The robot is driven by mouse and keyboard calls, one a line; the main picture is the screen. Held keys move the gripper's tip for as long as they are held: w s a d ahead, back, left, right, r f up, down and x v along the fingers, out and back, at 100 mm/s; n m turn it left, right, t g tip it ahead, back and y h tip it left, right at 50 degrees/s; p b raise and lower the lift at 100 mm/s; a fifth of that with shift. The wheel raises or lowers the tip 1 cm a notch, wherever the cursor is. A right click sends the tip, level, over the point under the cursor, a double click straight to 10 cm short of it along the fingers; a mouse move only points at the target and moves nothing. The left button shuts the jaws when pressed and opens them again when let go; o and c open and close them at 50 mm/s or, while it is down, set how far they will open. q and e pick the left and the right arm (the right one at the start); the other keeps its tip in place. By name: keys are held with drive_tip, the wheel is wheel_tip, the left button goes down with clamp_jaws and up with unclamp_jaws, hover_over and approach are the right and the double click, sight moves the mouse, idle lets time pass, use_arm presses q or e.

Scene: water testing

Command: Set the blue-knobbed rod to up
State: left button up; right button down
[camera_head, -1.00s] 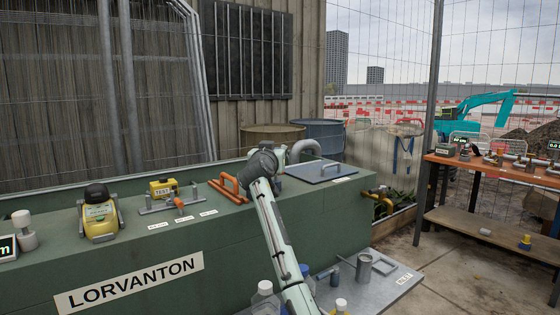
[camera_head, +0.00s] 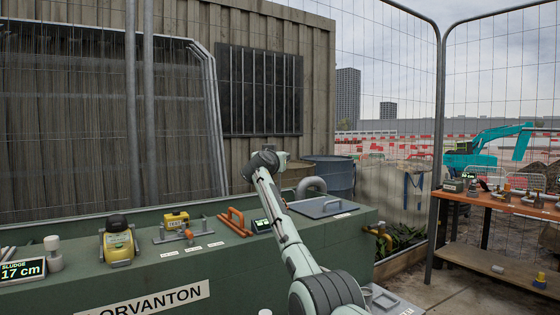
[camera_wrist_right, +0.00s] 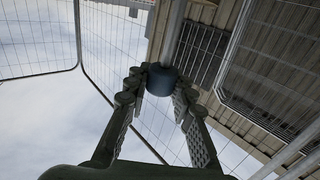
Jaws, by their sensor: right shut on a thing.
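The blue-knobbed rod shows in the right wrist view: a dark blue knob (camera_wrist_right: 161,80) on the end of a grey rod (camera_wrist_right: 173,35). My right gripper (camera_wrist_right: 160,88) has its fingers closed around the knob. In the head view my right arm reaches up above the green tank, and its wrist end stands in front of the wooden wall. The knob and fingers cannot be made out there, hidden behind the wrist. My left gripper is out of view.
The green tank (camera_head: 240,262) carries a yellow device (camera_head: 118,243), an orange handle (camera_head: 236,222), a small display (camera_head: 262,226) and a grey lid (camera_head: 323,207). A blue drum (camera_head: 332,175) stands behind. An orange bench (camera_head: 500,204) is at right, before the mesh fence.

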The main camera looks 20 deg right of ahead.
drive_tip(key=shift+r, duration=0.45)
drive_tip(key=c, duration=1.4)
unclamp_jaws()
drive_tip(key=shift+o, duration=0.7)
drive_tip(key=shift+f, duration=0.25)
drive_tip(key=v, duration=1.2)
